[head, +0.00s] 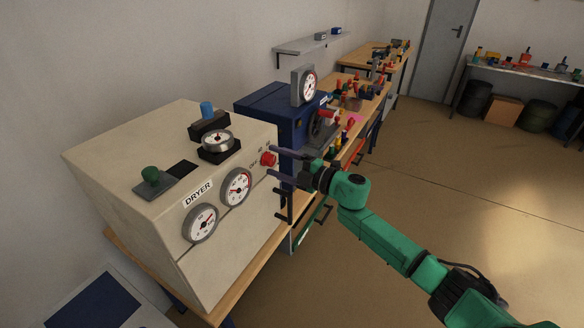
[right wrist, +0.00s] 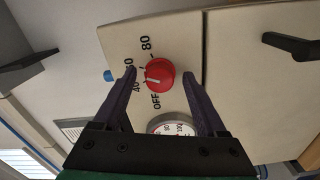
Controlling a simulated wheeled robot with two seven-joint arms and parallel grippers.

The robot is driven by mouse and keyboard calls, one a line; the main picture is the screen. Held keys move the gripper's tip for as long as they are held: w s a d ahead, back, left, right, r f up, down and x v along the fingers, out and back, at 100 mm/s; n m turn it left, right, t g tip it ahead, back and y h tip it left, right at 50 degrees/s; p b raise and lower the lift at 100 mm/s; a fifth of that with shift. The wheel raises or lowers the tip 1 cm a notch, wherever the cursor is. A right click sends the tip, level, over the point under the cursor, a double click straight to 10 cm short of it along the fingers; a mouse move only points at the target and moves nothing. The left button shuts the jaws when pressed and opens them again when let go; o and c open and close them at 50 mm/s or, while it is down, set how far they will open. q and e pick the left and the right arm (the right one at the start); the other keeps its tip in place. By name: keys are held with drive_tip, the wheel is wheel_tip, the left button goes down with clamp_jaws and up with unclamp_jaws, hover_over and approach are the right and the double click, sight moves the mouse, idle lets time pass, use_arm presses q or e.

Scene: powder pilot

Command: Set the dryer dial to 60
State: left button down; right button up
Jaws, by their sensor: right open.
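The dryer (head: 130,160) is a large cream box at the left of the head view, labelled DRYER. Its red dial (head: 268,159) sits on the front face near the right end. In the right wrist view the red dial (right wrist: 160,74) has a white mark pointing left, close to the 40. OFF, 40 and 80 are readable around it; the 60 is partly hidden by a finger. My right gripper (head: 271,161) is open, its fingers on either side of the dial; I cannot tell whether they touch it. It also shows in the right wrist view (right wrist: 159,74). My left gripper is out of view.
Two round gauges (head: 236,188) are on the dryer front, one in the wrist view below the dial. A dark handle (right wrist: 291,46) stands out at the right there. A blue machine (head: 275,112) stands behind the dryer. The floor (head: 440,190) on the right is clear.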

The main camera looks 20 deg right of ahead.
drive_tip(key=b+v, duration=0.5)
drive_tip(key=v, duration=0.9)
drive_tip(key=d+f+m+h, duration=0.5)
drive_tip(key=d+f+m, duration=0.15)
drive_tip(key=f, duration=0.55)
drive_tip(key=d+f+m+h, duration=0.5)
drive_tip(key=d+f, duration=0.3)
drive_tip(key=f, duration=0.4)
drive_tip(key=s+d+f+m+g+h, duration=0.1)
drive_tip(key=s+f+m, duration=0.1)
drive_tip(key=s+f, duration=0.35)
drive_tip(key=s+d+f+m+g+h, duration=0.1)
drive_tip(key=s+f+m, duration=0.1)
drive_tip(key=f, duration=0.7)
drive_tip(key=s+a+f+m+g, duration=0.2)
drive_tip(key=s+a+f+g, duration=0.25)
drive_tip(key=s+f, duration=0.6)
drive_tip(key=s+a+f+m+g, duration=0.25)
drive_tip(key=s+a+f, duration=0.25)
drive_tip(key=s+f, duration=0.55)
drive_tip(key=s+a+f+g, duration=0.2)
drive_tip(key=s+a, duration=0.1)
drive_tip(key=s, duration=0.2)
drive_tip(key=s+a+f+g+b, duration=0.1)
drive_tip(key=s+a+f, duration=0.1)
drive_tip(key=s, duration=0.4)
drive_tip(key=shift+s+a+m+g, duration=0.3)
drive_tip(key=shift+a+m+g, duration=0.1)
drive_tip(key=shift+a, duration=0.5)
